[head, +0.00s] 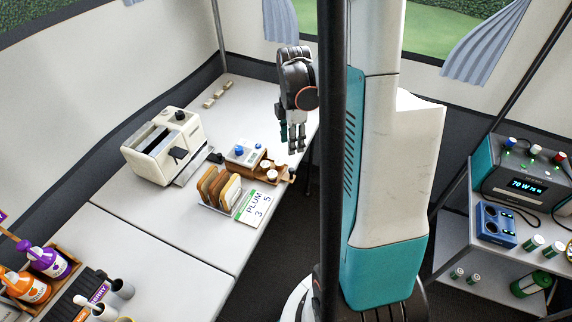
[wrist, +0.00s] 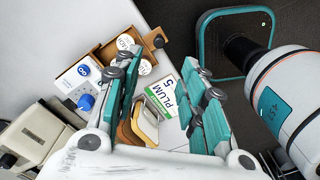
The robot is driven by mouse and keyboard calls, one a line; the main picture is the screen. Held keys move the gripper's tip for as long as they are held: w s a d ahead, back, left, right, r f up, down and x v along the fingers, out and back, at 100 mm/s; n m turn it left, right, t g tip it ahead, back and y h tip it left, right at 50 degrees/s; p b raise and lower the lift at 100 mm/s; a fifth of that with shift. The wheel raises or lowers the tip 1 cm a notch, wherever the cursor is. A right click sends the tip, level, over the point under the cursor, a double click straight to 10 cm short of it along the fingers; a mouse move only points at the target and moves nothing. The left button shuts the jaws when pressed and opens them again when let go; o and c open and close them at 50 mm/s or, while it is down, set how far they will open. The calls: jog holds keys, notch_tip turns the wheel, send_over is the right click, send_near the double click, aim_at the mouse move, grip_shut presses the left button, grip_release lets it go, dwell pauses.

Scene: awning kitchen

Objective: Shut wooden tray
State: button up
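The wooden tray (head: 265,164) is a small brown drawer that sticks out from a white box with blue knobs (head: 240,153) on the table. White round lids sit in it, and a dark knob (head: 291,179) is at its outer end. In the wrist view the tray (wrist: 110,47) is at upper left, with its dark knob (wrist: 158,41) to the right. My gripper (head: 293,150) hangs above the table's right edge, pointing down, near the tray and apart from it. In the wrist view my gripper (wrist: 162,62) has its fingers spread, with nothing held between them.
Small wooden blocks (head: 216,94) lie behind. A dark pole (head: 331,150) crosses the head view.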

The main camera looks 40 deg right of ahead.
aim_at(291, 169)
notch_tip(291, 169, down, 12)
jog(key=b, duration=0.4)
jog(key=shift+f, duration=0.15)
grip_shut()
